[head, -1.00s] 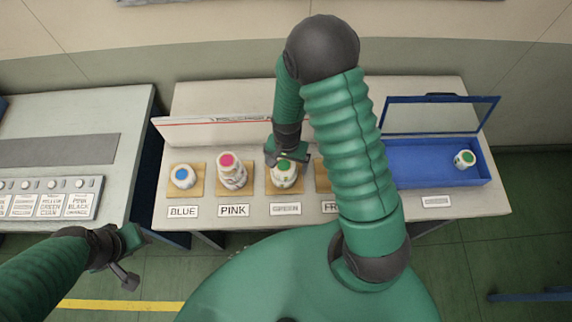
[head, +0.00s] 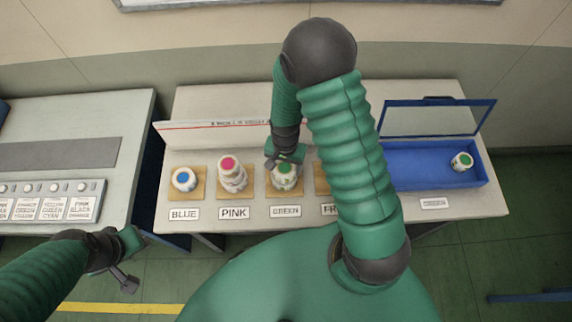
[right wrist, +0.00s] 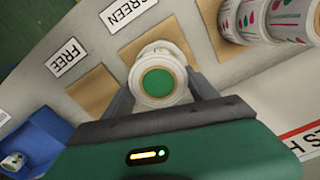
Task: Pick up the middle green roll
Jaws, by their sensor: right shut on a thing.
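The green roll (head: 285,172), white with a green core disc, stands on the tan pad behind the GREEN label. My right gripper (head: 284,164) reaches it from behind and is shut on it. In the right wrist view the green-cored roll (right wrist: 158,82) sits between the two dark fingers. White roll edges show just past it, but I cannot tell whether another roll lies beneath. My left gripper (head: 130,258) hangs at the lower left, away from the table, with nothing visible in it; its jaw opening is unclear.
The pink-cored rolls (head: 231,172) stand close to the left, with the blue-cored roll (head: 184,179) beyond. A blue open-lidded box (head: 410,165) on the right holds another green-cored roll (head: 461,161). The FREE pad (right wrist: 93,90) is empty. A low white panel (head: 215,134) stands behind.

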